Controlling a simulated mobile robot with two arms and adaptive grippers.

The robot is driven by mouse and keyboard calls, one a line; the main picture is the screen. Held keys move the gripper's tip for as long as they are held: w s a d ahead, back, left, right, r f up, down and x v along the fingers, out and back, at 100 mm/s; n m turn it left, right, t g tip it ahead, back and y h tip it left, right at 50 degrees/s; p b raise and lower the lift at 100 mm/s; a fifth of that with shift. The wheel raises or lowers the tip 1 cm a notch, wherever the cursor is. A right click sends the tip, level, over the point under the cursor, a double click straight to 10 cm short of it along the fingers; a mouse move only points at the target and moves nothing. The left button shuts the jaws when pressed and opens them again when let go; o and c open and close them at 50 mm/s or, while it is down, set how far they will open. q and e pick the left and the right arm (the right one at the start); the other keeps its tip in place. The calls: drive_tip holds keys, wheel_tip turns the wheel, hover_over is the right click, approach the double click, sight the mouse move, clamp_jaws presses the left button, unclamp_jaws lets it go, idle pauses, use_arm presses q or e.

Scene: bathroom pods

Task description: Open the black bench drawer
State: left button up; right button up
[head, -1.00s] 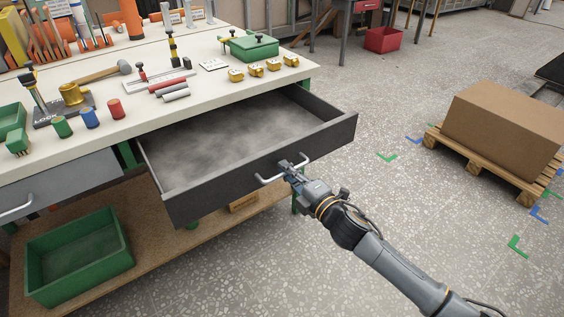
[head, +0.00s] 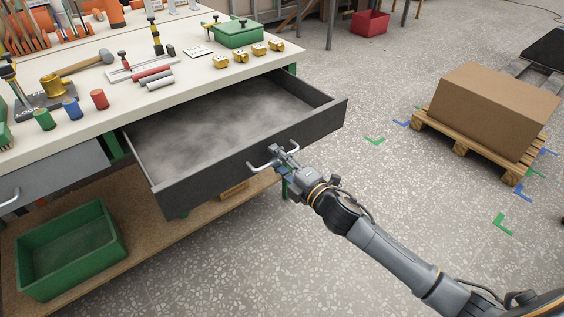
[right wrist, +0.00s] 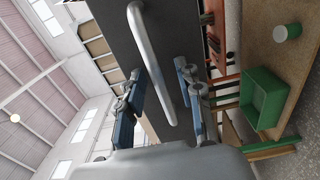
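The black bench drawer (head: 235,158) stands well pulled out from under the bench top, and its grey, dusty-looking inside shows empty. Its silver bar handle (head: 259,167) is on the front panel. My right gripper (head: 280,156) is at the handle, in front of the drawer. In the right wrist view the handle (right wrist: 143,45) passes between the two fingers of my right gripper (right wrist: 160,78). The fingers are apart, with a visible gap beside the bar. My left gripper is in neither view.
The bench top (head: 140,105) holds a mallet, coloured cylinders, yellow blocks and a green box (head: 237,34). A green bin (head: 70,250) sits on the lower shelf. A carton (head: 495,105) on a pallet (head: 470,150) stands at the right.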

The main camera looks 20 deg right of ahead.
drive_tip(key=v, duration=1.2)
drive_tip(key=s+d+f+m+g+h, duration=0.25)
drive_tip(key=f+m, duration=0.35)
drive_tip(key=f, duration=0.5)
drive_tip(key=s+d+f+m+g+h, duration=0.25)
drive_tip(key=f+m+h, duration=0.2)
drive_tip(key=f, duration=0.75)
drive_tip(key=s+f+m+g, duration=0.4)
drive_tip(key=s+f+m, duration=0.15)
drive_tip(key=f, duration=0.45)
drive_tip(key=s+a+f+m+g, duration=0.2)
drive_tip(key=s+a+f+g, duration=0.1)
drive_tip(key=s+f, duration=0.3)
drive_tip(key=s+a+f+m+g, duration=0.1)
drive_tip(key=s+a+f+g, duration=0.2)
drive_tip(key=s, duration=0.5)
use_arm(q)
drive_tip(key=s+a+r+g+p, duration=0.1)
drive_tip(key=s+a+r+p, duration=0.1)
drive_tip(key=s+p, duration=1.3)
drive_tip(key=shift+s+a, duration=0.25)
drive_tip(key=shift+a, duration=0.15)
use_arm(e)
drive_tip(key=s+d+g, duration=0.1)
drive_tip(key=s+d, duration=0.1)
drive_tip(key=s, duration=1.4)
drive_tip(key=shift+s+d+m+y, duration=0.3)
drive_tip(key=shift+y, duration=0.1)
drive_tip(key=shift+r, duration=0.15)
